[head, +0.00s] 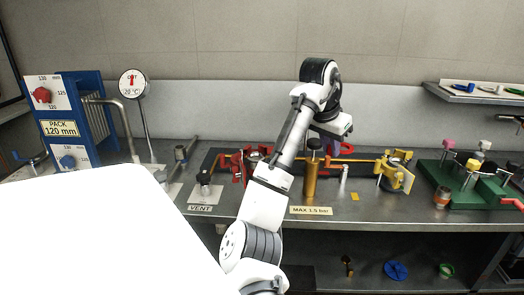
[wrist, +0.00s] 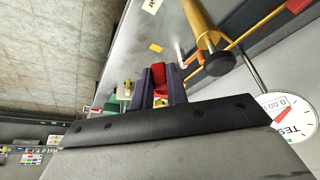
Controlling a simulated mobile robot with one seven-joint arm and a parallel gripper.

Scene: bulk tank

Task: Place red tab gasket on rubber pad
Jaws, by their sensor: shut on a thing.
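My gripper (head: 334,143) is over the middle of the bench, in front of the back wall. In the wrist view its two dark fingers (wrist: 161,88) are shut on a red piece (wrist: 161,71), which I take for the red tab gasket. Only part of the piece shows between the fingers. In the head view a red edge (head: 347,148) shows beside the gripper, above the bench. A dark flat mat (head: 365,177) lies on the bench under the fittings; I cannot tell whether it is the rubber pad.
A brass cylinder with a black knob (head: 311,178) stands close to my gripper. A red clamp (head: 233,163) is to the left, a yellow clamp (head: 395,174) to the right. A green-based fixture (head: 470,190) stands farther right.

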